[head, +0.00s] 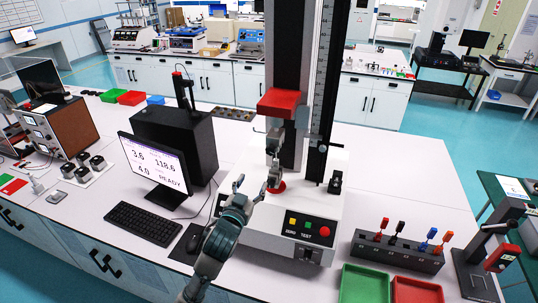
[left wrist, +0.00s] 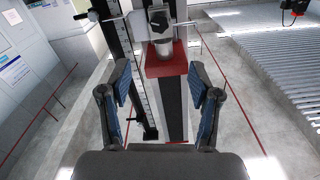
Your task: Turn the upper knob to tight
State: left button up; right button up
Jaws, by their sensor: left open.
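The tester's upper grip (head: 273,142) hangs below the red crosshead block (head: 280,102) in the head view; its knob is too small there to read its setting. The lower grip (head: 275,180) stands above the tester's base. My left gripper (head: 251,187) is open and empty, left of the lower grip and below the upper one. Its two spread fingers also show in the left wrist view (left wrist: 160,76), apart from the grip.
A black column with a scale (head: 322,90) rises behind the grips. The white base has a button panel (head: 305,228) in front. A monitor (head: 158,167) and keyboard (head: 143,222) stand left. A rack of coloured tools (head: 398,250) and green and red trays (head: 365,285) are right.

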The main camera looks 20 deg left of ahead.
aim_at(270, 152)
pick_arm(q)
jog(key=w+p, duration=0.1)
jog(key=w, duration=0.4)
jog(key=w+p, duration=0.1)
jog(key=w, duration=0.5)
jog(key=w+p, duration=0.1)
jog(key=w, duration=0.4)
jog(key=shift+w+d+f, duration=0.1)
jog(key=shift+w+d, duration=0.25)
jog(key=c, duration=1.1)
